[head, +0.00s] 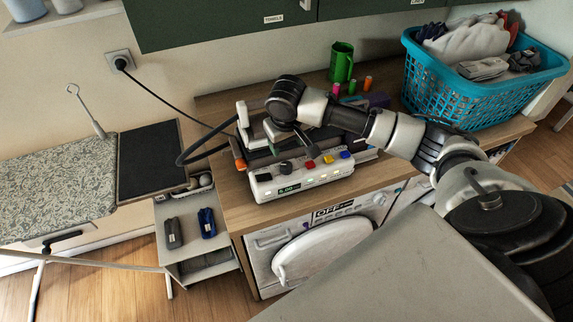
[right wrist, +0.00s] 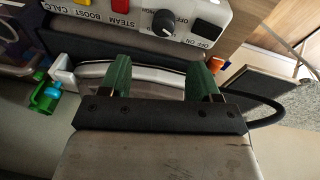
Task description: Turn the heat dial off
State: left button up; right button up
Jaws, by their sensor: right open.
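The steam iron station (head: 305,182) stands on the wooden counter, its sloped control panel facing front. The round black dial (head: 286,168) sits on the panel between a black switch (head: 262,172) and a red button (head: 311,163). The right wrist view shows the dial (right wrist: 165,22) at the top; its exact setting is too small to tell. My right gripper (head: 277,132) is above and behind the panel. Its green fingers (right wrist: 163,70) are apart and empty, just short of the panel and away from the dial. My left gripper is not in view.
A blue laundry basket (head: 460,92) full of cloths stands at the right. A green mug (head: 341,62) and several small coloured spools are behind the station. A black hose (head: 200,150) loops at its left.

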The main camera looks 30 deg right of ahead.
aim_at(286, 165)
jog(key=f+m, duration=0.1)
jog(key=f, duration=0.2)
jog(key=f+m+t, duration=0.1)
jog(key=f+m, duration=0.1)
jog(key=f, duration=0.2)
jog(key=w+f+m+t+h, duration=0.1)
jog(key=f, duration=0.2)
jog(key=shift+w+d+f, duration=0.1)
jog(key=shift+d+f, duration=0.05)
jog(key=shift+d, duration=0.2)
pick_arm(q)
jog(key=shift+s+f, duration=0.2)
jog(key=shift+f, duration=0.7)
pick_arm(e)
jog(key=c, duration=0.9)
